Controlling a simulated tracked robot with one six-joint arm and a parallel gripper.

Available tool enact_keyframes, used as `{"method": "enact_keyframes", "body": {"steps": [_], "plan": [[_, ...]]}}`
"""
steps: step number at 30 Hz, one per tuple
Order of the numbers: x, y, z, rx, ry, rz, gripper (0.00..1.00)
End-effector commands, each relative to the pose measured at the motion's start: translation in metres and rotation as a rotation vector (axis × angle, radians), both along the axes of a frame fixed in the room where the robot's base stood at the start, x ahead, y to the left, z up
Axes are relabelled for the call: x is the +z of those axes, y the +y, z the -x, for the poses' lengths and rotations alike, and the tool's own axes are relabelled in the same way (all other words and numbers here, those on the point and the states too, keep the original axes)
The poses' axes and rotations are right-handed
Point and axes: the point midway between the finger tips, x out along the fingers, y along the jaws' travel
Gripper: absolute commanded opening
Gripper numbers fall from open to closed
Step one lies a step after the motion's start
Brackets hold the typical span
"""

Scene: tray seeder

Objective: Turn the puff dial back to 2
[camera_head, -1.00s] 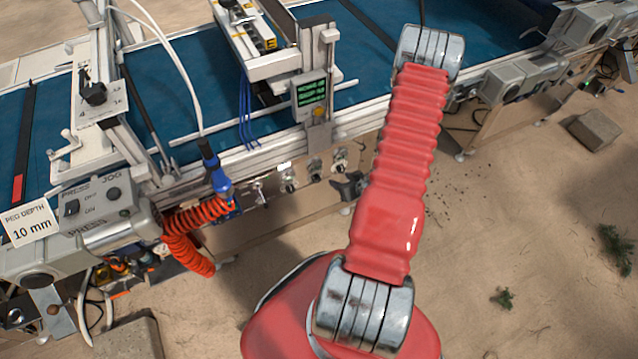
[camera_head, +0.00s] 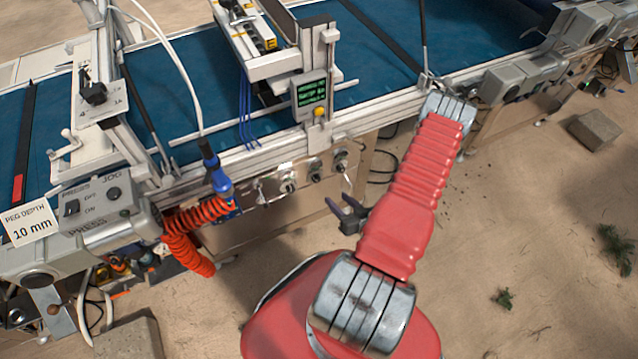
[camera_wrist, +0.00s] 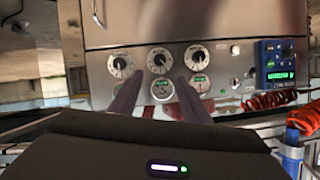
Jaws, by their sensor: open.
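A steel panel (camera_head: 262,200) on the front of the tray seeder carries three dials in a row: one dial (camera_head: 288,186), a middle dial (camera_head: 315,174) and another dial (camera_head: 340,161). In the wrist view the same three show as round white scales with dark knobs: left dial (camera_wrist: 121,66), middle dial (camera_wrist: 160,60), right dial (camera_wrist: 196,56). Their lettering is too small to read, so I cannot tell which is the puff dial or its setting. My gripper (camera_head: 344,206) is open and empty, apart from the panel.
A blue-handled tool (camera_head: 217,172) with a coiled orange hose (camera_head: 190,250) hangs left of the panel. A green-lettered display box (camera_head: 311,93) with a yellow button sits above it. Round gauges (camera_wrist: 163,90) lie beside the dials.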

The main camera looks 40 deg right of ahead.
Motion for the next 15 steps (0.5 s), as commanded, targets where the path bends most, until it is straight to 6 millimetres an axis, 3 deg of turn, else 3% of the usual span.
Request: {"method": "enact_keyframes", "body": {"steps": [8, 15], "plan": [[-0.004, -0.002, -0.010, 0.002, 0.001, 0.001, 0.43], [-0.013, -0.005, -0.032, 0.004, 0.001, 0.001, 0.43]]}}
